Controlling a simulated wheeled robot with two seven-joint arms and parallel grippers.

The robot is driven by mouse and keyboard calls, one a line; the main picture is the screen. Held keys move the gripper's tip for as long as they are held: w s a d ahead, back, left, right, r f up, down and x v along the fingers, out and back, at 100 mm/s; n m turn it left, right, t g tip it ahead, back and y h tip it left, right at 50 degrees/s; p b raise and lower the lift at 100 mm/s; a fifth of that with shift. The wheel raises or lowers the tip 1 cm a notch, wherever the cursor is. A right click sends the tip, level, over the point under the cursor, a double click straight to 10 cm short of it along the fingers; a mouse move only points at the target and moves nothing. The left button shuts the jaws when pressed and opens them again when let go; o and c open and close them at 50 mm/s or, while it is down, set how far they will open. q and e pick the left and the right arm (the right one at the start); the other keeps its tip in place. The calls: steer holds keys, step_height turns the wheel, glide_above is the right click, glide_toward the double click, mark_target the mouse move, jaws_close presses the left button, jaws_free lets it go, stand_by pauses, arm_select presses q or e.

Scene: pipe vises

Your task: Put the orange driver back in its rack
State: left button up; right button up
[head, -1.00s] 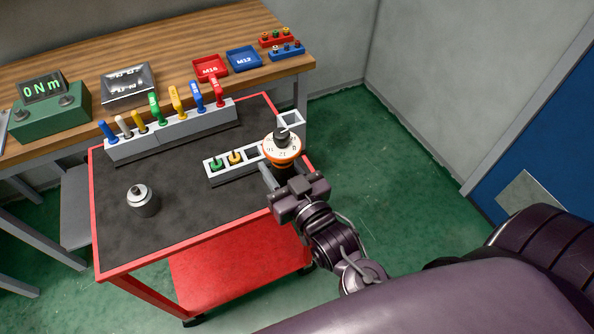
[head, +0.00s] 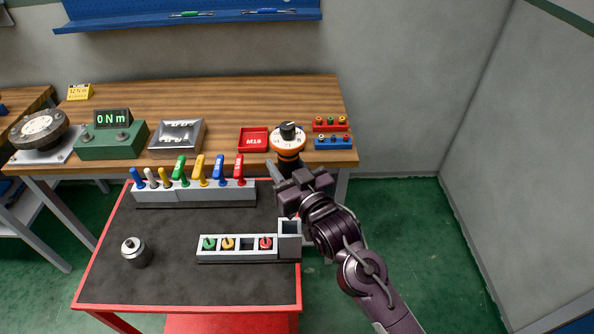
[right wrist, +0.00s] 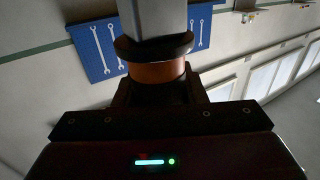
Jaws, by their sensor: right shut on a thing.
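The orange driver (head: 288,146) has an orange body, a white numbered dial on top and a black knob. My right gripper (head: 287,178) is shut on it and holds it upright, in front of the workbench edge in the picture. In the right wrist view its orange band (right wrist: 158,72) sits between my fingers, below a dark ring and a grey block. A low grey rack (head: 220,257) on the cart holds green, orange and red pieces, with one slot open. A taller square holder (head: 289,228) stands at its right end, open on top. My left gripper is out of view.
A second rack (head: 155,196) with several coloured handles stands at the cart's back. A metal cylinder (head: 136,252) stands on the cart's left. The workbench (head: 230,98) carries a red tray (head: 253,139), a metal box and a green meter. The cart's middle is clear.

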steer(key=shift+s+a+r, duration=0.1)
steer(key=shift+a+r, duration=0.1)
steer(key=shift+a, duration=0.05)
steer(key=shift+d+r+p, duration=0.1)
steer(key=shift+d+p, duration=0.05)
steer(key=shift+p, duration=0.45)
steer(key=shift+f+b, duration=0.8)
steer(key=shift+f, duration=0.35)
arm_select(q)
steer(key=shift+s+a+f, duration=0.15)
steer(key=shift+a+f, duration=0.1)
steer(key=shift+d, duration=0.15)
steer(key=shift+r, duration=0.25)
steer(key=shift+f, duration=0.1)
arm_select(e)
steer(key=shift+f, duration=0.15)
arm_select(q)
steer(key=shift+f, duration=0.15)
arm_select(e)
steer(key=shift+f, duration=0.4)
